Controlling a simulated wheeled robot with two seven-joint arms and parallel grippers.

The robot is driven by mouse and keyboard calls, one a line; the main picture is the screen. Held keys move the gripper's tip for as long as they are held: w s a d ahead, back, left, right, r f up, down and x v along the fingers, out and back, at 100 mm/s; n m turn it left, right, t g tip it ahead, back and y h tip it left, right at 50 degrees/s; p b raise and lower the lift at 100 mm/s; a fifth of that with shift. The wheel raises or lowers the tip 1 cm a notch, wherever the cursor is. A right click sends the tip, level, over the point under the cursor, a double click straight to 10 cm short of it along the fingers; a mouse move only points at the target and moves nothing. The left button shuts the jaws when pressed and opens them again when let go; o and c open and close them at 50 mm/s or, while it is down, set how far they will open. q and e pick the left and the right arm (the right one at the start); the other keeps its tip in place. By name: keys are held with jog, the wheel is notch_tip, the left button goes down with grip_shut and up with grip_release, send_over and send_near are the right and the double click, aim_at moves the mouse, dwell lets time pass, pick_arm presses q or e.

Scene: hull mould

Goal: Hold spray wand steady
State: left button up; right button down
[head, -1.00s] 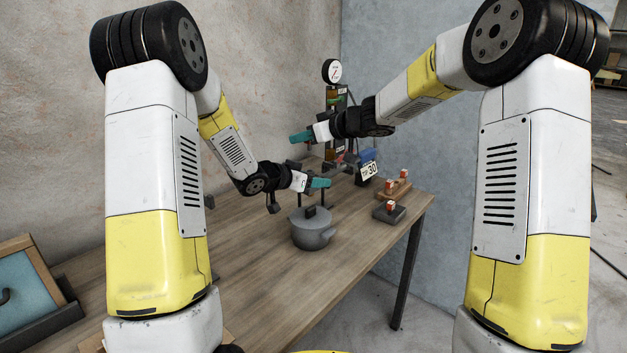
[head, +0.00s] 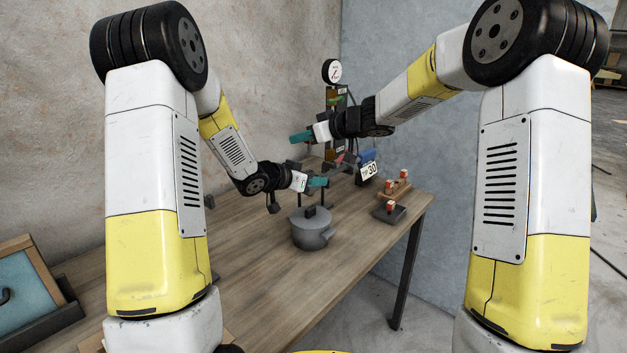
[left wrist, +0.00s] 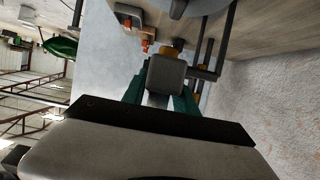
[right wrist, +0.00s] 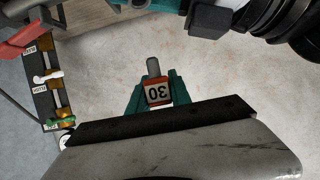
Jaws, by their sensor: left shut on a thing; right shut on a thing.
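My left gripper (head: 319,183) is low over the bench, just behind and above the grey pot (head: 311,234). In the left wrist view its teal fingers are shut on a grey box-shaped body (left wrist: 166,75) with a yellow-orange end, apparently the spray wand. Dark rods (left wrist: 205,74) stand beside it; whether they touch it I cannot tell. My right gripper (head: 301,137) is higher and further back. In the right wrist view it is shut on a small orange-and-white block marked 30 (right wrist: 158,92) with a grey cylindrical tip. The rest of the wand is hidden.
A gauge (head: 332,70) tops a panel of labelled valves (right wrist: 48,85) behind my grippers. A blue part with a "30" sign (head: 369,170) stands right of them. Similar small blocks sit on a wooden holder (head: 398,190) and dark tray (head: 388,214). The front bench (head: 255,285) is clear.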

jog(key=shift+f, duration=2.4)
jog(key=shift+f, duration=1.6)
jog(key=shift+r, duration=0.1)
jog(key=shift+r, duration=1.15)
jog(key=shift+f, duration=1.25)
dwell(0.4)
jog(key=c, duration=1.1)
grip_release()
jog(key=shift+s, duration=0.1)
